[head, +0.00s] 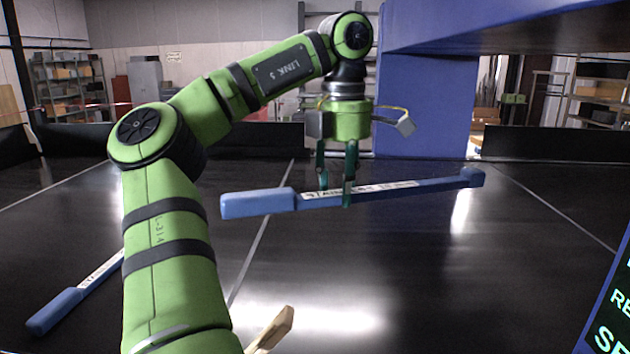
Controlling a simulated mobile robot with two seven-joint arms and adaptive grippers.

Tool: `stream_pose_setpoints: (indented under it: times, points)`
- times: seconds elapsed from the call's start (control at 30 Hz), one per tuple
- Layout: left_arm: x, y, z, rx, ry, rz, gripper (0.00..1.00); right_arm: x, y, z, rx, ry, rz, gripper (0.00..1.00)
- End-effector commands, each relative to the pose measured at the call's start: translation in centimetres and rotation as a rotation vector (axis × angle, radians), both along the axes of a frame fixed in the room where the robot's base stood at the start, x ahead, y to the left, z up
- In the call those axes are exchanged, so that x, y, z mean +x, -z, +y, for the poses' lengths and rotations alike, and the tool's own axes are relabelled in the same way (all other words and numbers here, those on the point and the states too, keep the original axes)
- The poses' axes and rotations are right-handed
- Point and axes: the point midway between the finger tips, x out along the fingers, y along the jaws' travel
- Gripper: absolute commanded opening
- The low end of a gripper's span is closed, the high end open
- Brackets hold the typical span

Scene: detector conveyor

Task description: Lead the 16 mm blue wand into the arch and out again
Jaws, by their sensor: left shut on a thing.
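A blue wand (400,191) with a thick lighter-blue handle, a white printed label and a small block at its far tip is held nearly level above the black belt. My left gripper (336,190) is shut on it at the labelled part, pointing down. The handle end points left and the tip points right. The wand's size marking is too small to read. The blue arch (425,105) stands behind and to the right, with its post behind my gripper and its beam across the upper right. My right gripper is not in view.
A second blue wand (62,308) lies on the belt (400,270) at lower left, partly behind my left arm. A wooden piece (272,330) shows at the bottom edge. A blue-framed display (610,315) stands at lower right. Low dark side walls (555,144) run along the back.

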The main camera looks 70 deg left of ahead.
Motion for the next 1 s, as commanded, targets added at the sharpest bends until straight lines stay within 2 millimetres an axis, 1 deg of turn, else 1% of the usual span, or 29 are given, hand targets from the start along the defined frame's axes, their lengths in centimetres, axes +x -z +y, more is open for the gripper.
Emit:
stream_pose_setpoints:
  times: [0.1,0.17,0.7,0.97,1.0]
  points:
    - [1.6,0.0,-0.8,-0.002,0.002,0.003,0.00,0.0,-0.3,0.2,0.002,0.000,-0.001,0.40]
    - [2.3,-0.3,-1.2,0.001,0.000,0.004,0.00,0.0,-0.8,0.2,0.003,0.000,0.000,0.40]
    - [9.0,-0.2,-4.7,0.000,0.001,0.001,0.00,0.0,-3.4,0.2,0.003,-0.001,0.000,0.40]
    - [11.5,-0.1,-6.0,0.000,0.000,0.002,0.00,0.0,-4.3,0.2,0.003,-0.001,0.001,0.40]
    - [11.4,0.0,-5.9,-0.002,-0.001,-0.003,0.00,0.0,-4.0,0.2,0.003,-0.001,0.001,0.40]
